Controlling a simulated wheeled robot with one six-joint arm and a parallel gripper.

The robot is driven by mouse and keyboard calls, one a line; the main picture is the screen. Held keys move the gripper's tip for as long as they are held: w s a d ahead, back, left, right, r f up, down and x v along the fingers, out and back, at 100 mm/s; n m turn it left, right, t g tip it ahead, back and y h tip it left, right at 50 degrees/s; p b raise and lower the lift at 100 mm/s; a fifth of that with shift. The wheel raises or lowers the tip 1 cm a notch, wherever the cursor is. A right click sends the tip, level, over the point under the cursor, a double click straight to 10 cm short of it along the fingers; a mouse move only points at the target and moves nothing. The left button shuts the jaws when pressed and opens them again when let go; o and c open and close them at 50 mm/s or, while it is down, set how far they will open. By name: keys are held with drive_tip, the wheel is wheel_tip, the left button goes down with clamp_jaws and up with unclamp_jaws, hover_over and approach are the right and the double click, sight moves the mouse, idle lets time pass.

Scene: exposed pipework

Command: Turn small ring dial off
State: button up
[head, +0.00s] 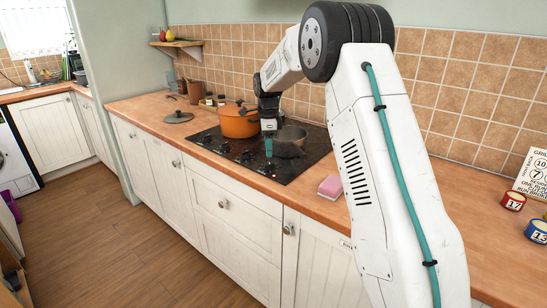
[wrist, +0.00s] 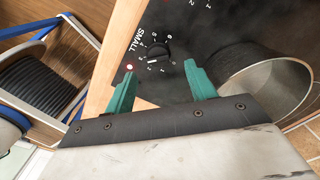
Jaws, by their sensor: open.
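The small ring dial (wrist: 157,50) is a black knob with white numbers around it and the word SMALL beside it on the black hob. In the wrist view it lies just beyond and between my fingertips, apart from them. A red light (wrist: 130,67) glows near it. My gripper (wrist: 158,80) is open and empty, with two teal fingers. In the head view my gripper (head: 269,148) hangs over the front right of the black hob (head: 228,158), and the dial cannot be made out clearly there.
A steel pan (wrist: 262,88) stands on the hob close to my right finger. An orange pot (head: 238,122) stands behind. A pink sponge (head: 330,187) lies on the wooden worktop (head: 300,195) right of the hob. Several other knobs (head: 222,149) line the hob's front left.

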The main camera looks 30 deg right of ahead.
sight(268, 161)
wheel_tip(268, 161, down, 5)
drive_tip(key=shift+f, duration=0.2)
